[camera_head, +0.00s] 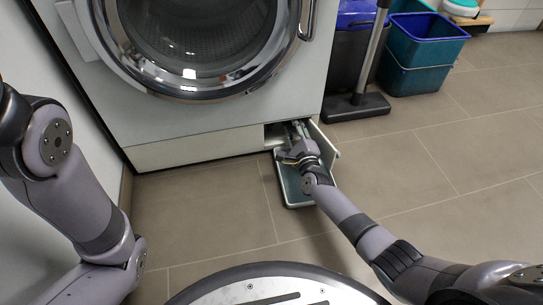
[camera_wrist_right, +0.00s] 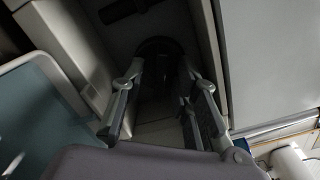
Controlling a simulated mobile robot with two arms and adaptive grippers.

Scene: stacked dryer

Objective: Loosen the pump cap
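The pump cap looks to be the dark round part (camera_wrist_right: 160,46) deep in the recess at the bottom of the machine, seen in the right wrist view. Shadow hides its details. My right gripper (camera_head: 297,128) reaches into the low opening at the machine's bottom right in the head view. In the wrist view my right gripper (camera_wrist_right: 162,85) has its fingers well apart, pointing at the dark part, one towards each side. Whether they touch it cannot be made out. The cap is hidden in the head view. My left gripper is out of view; only the left arm shows.
The white machine (camera_head: 190,125) has a round glass door above the opening. An open flap (camera_head: 325,143) stands right of my gripper. A shallow teal-lined tray (camera_head: 293,188) lies under my wrist. A dark floor tool (camera_head: 355,107) and teal bin (camera_head: 418,60) stand right.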

